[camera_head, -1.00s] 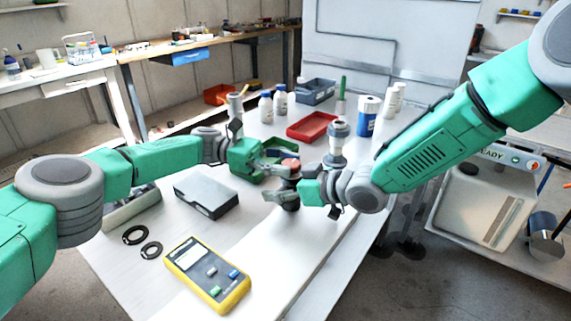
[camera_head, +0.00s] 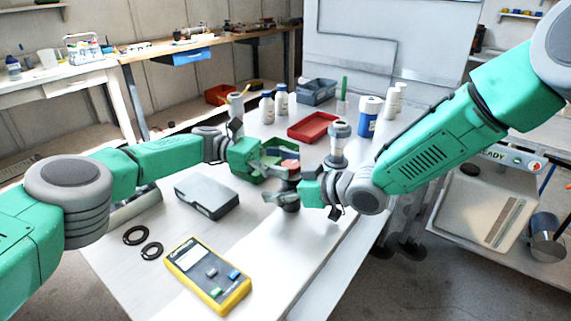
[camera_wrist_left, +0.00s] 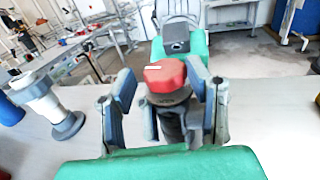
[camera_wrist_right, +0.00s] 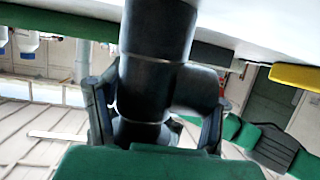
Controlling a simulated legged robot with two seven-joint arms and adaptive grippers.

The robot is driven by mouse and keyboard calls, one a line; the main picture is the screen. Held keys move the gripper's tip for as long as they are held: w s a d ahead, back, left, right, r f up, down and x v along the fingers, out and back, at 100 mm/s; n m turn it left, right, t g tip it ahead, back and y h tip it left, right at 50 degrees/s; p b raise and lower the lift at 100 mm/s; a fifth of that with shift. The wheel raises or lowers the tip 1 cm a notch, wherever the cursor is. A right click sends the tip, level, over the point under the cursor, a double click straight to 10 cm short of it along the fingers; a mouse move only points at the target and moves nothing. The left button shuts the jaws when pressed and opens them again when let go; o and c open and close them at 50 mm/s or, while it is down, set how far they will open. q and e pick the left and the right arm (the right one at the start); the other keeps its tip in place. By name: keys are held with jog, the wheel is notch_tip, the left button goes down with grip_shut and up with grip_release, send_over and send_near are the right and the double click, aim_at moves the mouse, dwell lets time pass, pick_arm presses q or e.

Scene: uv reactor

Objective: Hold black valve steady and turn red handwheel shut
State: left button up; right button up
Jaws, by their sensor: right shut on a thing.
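The black valve (camera_head: 291,205) stands upright on the white table, its red handwheel (camera_head: 290,164) on top. My right gripper (camera_head: 288,194) comes from the right and is shut on the black valve below the handwheel. In the right wrist view the dark valve body (camera_wrist_right: 152,75) passes between its fingers. My left gripper (camera_head: 284,160) is at handwheel height. In the left wrist view its open fingers (camera_wrist_left: 160,82) stand on both sides of the red handwheel (camera_wrist_left: 165,76). A gap shows at the left finger; whether the right finger touches is unclear.
A grey fitting (camera_head: 338,145) stands close behind the valve. A red tray (camera_head: 313,127), white bottles (camera_head: 267,107) and a grey bin (camera_head: 317,91) are farther back. A grey case (camera_head: 206,195), black rings (camera_head: 136,235) and a yellow meter (camera_head: 208,275) lie on the near left.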

aim_at(288, 162)
pick_arm(q)
jog(key=shift+r, duration=0.1)
notch_tip(288, 162, up, 10)
jog(key=shift+w+f, duration=0.1)
jog(key=shift+f, duration=0.05)
dwell(0.4)
jog(key=shift+o, duration=1.3)
jog(key=shift+d+y, duration=0.25)
jog(key=shift+y, duration=0.05)
jog(key=s+d+f+m+t+y, duration=0.1)
jog(key=s+d+m+t+y, duration=0.2)
jog(key=y, duration=0.7)
notch_tip(288, 162, up, 4)
jog(key=w+a+f+n+t+y, duration=0.1)
jog(key=w+a+n+t+y, duration=0.1)
jog(key=t+y, duration=0.3)
jog(key=shift+g+y, duration=0.5)
notch_tip(288, 162, down, 11)
jog(key=shift+a+f, duration=0.1)
